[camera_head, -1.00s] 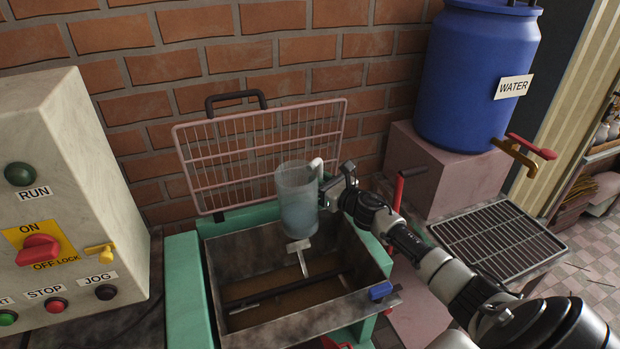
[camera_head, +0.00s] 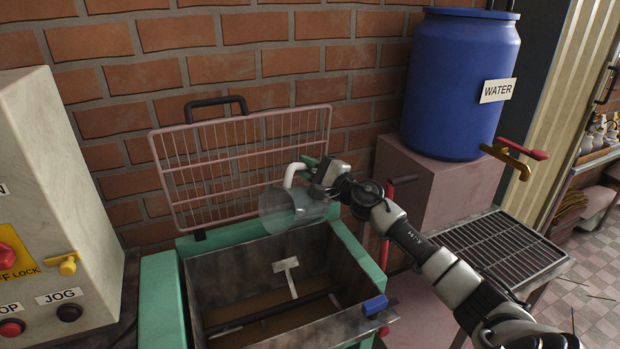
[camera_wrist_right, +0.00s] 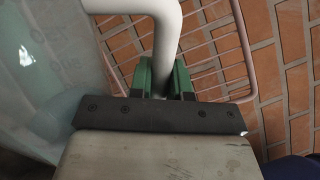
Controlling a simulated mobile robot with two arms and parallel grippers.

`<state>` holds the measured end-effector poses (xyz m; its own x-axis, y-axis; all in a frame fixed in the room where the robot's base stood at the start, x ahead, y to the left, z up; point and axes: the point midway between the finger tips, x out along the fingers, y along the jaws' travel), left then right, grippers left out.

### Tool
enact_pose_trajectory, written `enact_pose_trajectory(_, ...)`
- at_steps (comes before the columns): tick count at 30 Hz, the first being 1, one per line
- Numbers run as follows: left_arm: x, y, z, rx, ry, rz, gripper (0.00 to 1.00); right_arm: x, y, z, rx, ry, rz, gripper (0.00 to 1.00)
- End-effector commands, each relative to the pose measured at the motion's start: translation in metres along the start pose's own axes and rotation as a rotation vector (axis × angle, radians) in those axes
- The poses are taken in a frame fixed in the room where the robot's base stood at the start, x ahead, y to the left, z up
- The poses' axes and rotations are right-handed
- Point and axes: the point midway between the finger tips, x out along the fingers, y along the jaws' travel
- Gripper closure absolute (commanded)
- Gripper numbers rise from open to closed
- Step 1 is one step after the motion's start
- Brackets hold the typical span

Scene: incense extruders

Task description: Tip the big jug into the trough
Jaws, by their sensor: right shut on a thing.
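The big jug (camera_head: 290,210) is clear with a white handle (camera_head: 293,173). It is tilted far over to the left, its mouth toward the left, above the back part of the trough (camera_head: 230,262). My right gripper (camera_head: 309,166) is shut on the jug's handle. In the right wrist view, the green fingers (camera_wrist_right: 160,78) close around the white handle (camera_wrist_right: 167,40), and the jug's clear wall (camera_wrist_right: 40,70) fills the left side. The trough is an open metal box with a paddle (camera_head: 287,268) and a dark bar inside. I cannot tell how much water is left in the jug.
A pink wire guard (camera_head: 240,160) stands raised behind the trough. A control box (camera_head: 50,200) stands at the left. At the right are a blue water barrel (camera_head: 455,90) with a tap (camera_head: 507,160) and a drain grate (camera_head: 500,248).

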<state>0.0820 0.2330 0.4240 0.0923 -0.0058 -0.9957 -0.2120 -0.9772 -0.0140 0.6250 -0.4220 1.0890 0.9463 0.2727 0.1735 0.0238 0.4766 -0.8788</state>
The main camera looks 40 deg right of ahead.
Motion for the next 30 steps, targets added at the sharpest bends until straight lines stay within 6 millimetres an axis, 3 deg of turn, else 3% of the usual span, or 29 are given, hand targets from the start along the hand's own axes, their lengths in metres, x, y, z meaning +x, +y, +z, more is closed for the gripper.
enact_pose_trajectory(3,0.022,0.0,0.006,0.0,-0.006,-0.001,1.0,-0.002,0.008,0.004,-0.09,-0.02,-0.003,1.0)
enact_pose_trajectory(11,0.048,-0.001,0.008,0.0,-0.007,-0.002,1.0,-0.004,0.019,0.027,-0.311,-0.065,-0.002,1.0)
enact_pose_trajectory(21,0.055,-0.001,0.007,0.0,-0.004,-0.003,1.0,-0.007,0.032,0.061,-0.571,-0.114,-0.002,1.0)
enact_pose_trajectory(30,0.055,-0.001,0.006,0.001,-0.003,-0.003,1.0,-0.008,0.037,0.069,-0.641,-0.127,-0.002,1.0)
